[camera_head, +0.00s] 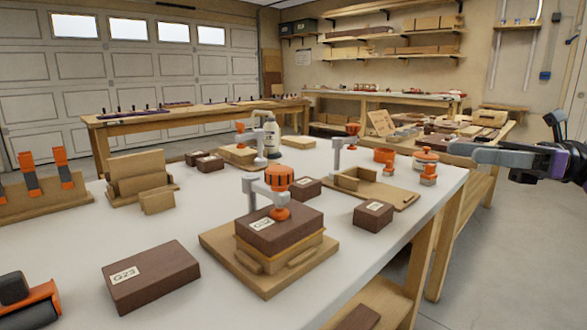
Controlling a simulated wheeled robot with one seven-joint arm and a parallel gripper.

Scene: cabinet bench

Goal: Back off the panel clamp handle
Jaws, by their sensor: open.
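The nearest clamp has a grey arm (255,195) and an orange ribbed handle (279,178). Its orange foot (281,213) appears to rest on top of a dark brown labelled block (292,232). That block lies on lighter wood pieces on a wooden base board (218,246). Two similar clamps with orange handles stand further back, one at the left (239,127) and one at the right (352,129). My gripper (452,148) is at the right edge of the picture, off the bench side, well apart from the clamps. It is open and empty; its fingers are seen side-on.
The white bench top (90,240) holds loose dark blocks at the front left (150,275) and right (373,214). Orange knobs (426,160) stand at the far right corner. Open floor (500,260) lies right of the bench.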

